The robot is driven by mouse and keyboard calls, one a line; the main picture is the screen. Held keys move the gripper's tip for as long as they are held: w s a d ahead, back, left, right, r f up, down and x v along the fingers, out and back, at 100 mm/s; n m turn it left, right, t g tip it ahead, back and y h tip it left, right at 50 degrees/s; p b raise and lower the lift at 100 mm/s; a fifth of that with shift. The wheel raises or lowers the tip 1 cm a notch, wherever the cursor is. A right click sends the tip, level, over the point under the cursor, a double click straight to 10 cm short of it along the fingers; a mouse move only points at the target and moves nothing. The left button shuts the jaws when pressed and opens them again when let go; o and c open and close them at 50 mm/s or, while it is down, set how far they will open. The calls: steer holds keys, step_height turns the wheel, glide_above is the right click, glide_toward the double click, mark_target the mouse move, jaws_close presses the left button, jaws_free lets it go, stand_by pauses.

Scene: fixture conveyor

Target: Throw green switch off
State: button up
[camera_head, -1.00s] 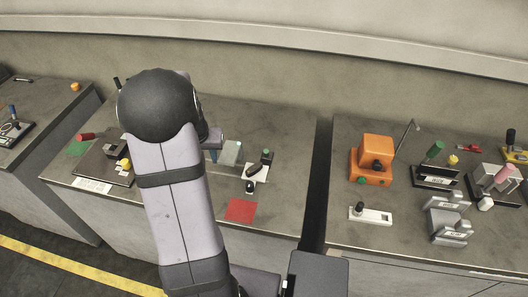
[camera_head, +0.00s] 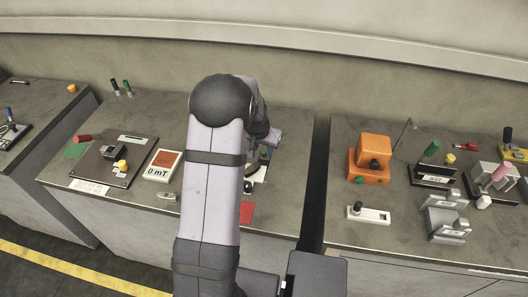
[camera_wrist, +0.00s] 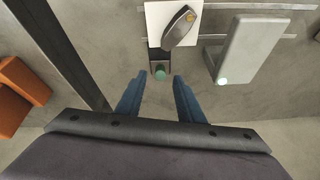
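The green switch (camera_wrist: 160,73) is a small green knob on a dark housing at the upper middle of the wrist view. The dark housing sits at the edge of a white plate (camera_wrist: 155,22) that carries a grey lever. In the head view the white plate (camera_head: 260,173) is partly hidden behind my arm. My gripper (camera_wrist: 157,84) is open, with its two blue fingers apart. In the wrist view the green knob appears between and just beyond the fingertips; I see no contact. Height between them is hard to judge.
A light grey block (camera_wrist: 250,45) stands right of the switch in the wrist view. The orange machine (camera_head: 370,157) is on the right-hand table, across a dark gap. A red square (camera_head: 247,212) and a "0 mT" meter (camera_head: 162,166) lie on the switch's table.

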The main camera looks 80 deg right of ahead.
mark_target(264, 151)
steer(key=shift+p+x, duration=0.85)
steer(key=shift+x, duration=1.9)
jaws_close()
